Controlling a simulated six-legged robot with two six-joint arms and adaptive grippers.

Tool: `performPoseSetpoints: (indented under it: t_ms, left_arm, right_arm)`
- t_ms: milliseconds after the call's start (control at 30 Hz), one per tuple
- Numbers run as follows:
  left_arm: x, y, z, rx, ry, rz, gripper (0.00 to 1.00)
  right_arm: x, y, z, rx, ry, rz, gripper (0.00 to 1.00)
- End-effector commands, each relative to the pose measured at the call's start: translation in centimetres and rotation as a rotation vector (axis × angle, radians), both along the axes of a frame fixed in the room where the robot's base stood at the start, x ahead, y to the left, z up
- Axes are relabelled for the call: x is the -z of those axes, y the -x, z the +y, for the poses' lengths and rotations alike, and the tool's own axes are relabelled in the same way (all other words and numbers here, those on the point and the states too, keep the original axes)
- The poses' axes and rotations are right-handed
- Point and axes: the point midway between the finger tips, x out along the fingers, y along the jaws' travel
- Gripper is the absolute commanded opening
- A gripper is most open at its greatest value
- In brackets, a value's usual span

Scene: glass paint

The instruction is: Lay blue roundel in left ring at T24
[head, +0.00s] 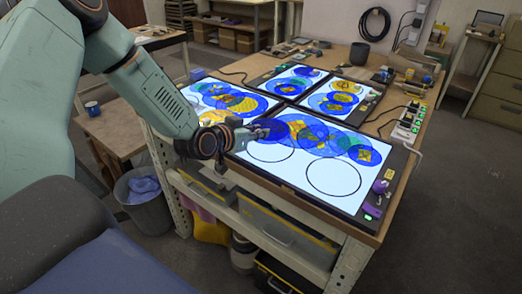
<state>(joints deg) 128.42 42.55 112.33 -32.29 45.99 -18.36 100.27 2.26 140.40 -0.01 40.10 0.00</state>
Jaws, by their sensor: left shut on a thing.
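My left gripper (256,133) reaches in from the left over the near lit panel (297,183). It is shut on a blue roundel (271,127), seen close to edge-on beside the fingertips. The left ring (286,159), a thin black outline on the white panel, lies just below the gripper in the picture; the gripper and wrist cover part of its upper left. The right ring (334,194) is bare and fully visible. I cannot tell the height of the held roundel above the panel. My right gripper is out of view. No T24 label can be read.
Overlapping blue discs with yellow pieces (318,133) lie along the far side of the near panel. Three more lit panels with discs stand behind and left. A purple knobbed item (380,187) sits at the panel's right edge. A grey bin (146,203) stands on the floor.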

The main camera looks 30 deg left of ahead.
Motion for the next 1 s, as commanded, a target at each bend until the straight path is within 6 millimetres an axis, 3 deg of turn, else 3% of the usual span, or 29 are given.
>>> performPoseSetpoints:
  t_ms: [433,700,733,1000]
  left_arm:
    - [4.9,0.0,-0.3,0.002,-0.002,0.001,0.00]
    - [5.1,0.0,-0.4,0.001,0.000,-0.003,0.00]
    - [5.1,0.0,-0.4,0.001,0.000,-0.001,0.22]
    - [5.1,0.0,-0.4,0.001,0.000,-0.001,0.42]
  right_arm:
    - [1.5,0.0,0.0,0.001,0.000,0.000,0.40]
    - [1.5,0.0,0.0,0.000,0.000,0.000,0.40]
    - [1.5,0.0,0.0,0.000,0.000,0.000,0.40]
    - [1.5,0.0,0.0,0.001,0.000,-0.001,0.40]
